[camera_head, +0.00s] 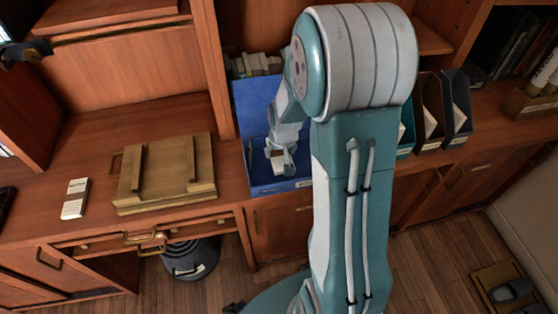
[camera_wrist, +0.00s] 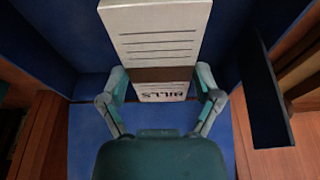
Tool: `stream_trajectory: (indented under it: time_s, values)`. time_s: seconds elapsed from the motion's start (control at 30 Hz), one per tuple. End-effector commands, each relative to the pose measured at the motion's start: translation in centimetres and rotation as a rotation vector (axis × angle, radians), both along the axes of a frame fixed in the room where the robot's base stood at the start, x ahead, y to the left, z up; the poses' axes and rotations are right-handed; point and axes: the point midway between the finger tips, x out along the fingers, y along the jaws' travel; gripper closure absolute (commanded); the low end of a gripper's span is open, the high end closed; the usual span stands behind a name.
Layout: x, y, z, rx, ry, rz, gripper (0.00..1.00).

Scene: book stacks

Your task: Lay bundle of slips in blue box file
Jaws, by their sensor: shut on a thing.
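The blue box file (camera_head: 257,120) stands open on the wooden counter, with its lid raised at the back. My gripper (camera_head: 279,157) is down at the box file, over its tray. In the wrist view my gripper (camera_wrist: 162,88) is shut on the bundle of slips (camera_wrist: 155,35), a pale block with printed lines, a dark band and the word "BILLS". Blue walls of the box file (camera_wrist: 232,50) surround the bundle. I cannot tell whether the bundle touches the box floor. In the head view my arm hides part of the box file.
A wooden press or board (camera_head: 165,172) lies on the counter to the left, with a small white packet (camera_head: 75,198) beyond it. Upright magazine files (camera_head: 432,115) stand to the right of my arm. A dark bin (camera_head: 188,258) is on the floor below.

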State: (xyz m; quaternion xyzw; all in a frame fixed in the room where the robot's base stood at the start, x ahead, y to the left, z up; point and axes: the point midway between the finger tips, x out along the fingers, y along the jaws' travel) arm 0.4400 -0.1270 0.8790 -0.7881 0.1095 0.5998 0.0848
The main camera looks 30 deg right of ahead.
Motion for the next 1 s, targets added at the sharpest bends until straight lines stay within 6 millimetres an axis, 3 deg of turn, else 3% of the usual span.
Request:
stream_trajectory:
  time_s: [0.37,0.73,0.77,0.8,1.0]
  values:
    - [0.0,0.0,-4.6,0.001,0.002,0.0,0.66]
    - [0.0,0.0,-5.0,0.0,-0.001,0.0,0.66]
    - [0.0,0.0,-5.0,-0.001,-0.002,0.0,0.05]
    - [0.0,0.0,-5.0,-0.001,-0.002,0.0,0.0]
    - [0.0,0.0,-5.0,-0.001,-0.002,0.0,0.0]
